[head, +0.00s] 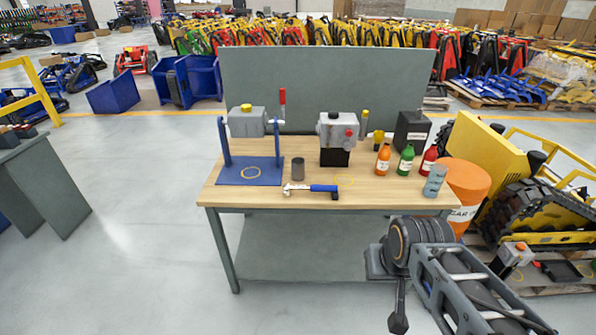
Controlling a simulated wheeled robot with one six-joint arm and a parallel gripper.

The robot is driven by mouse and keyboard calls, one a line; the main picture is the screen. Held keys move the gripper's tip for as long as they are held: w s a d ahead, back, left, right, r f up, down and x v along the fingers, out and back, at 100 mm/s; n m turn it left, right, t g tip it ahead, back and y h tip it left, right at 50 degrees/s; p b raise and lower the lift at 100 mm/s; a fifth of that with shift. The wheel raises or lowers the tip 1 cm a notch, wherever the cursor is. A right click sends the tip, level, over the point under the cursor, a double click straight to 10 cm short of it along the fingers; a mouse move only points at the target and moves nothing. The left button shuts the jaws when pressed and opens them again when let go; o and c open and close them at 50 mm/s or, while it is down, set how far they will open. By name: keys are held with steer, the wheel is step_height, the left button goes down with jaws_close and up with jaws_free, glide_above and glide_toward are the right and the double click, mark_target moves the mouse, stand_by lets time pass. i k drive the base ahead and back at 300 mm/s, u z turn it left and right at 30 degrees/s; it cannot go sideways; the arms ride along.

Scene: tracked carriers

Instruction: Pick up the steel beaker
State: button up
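The steel beaker looks to be the small dark grey metal cylinder (298,169) standing upright on the wooden tabletop, left of the middle. It stands just right of a blue stand and behind a hammer-like tool. Nothing touches it that I can see. My arm shows at the lower right, in front of the table and well away from the beaker. I cannot make out my gripper's fingers in this view.
On the workbench (330,197) are the blue stand (226,140), the blue-handled tool (312,189), a grey machine (335,130), orange (384,160), green (405,161) and red (429,160) bottles, and a grey-blue can (435,181). An orange barrel (468,182) stands right.

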mark_target(298, 169)
steer(key=u, duration=0.3)
steer(key=i, duration=0.3)
steer(key=u, duration=1.25)
steer(key=i, duration=1.6)
steer(key=z, duration=0.35)
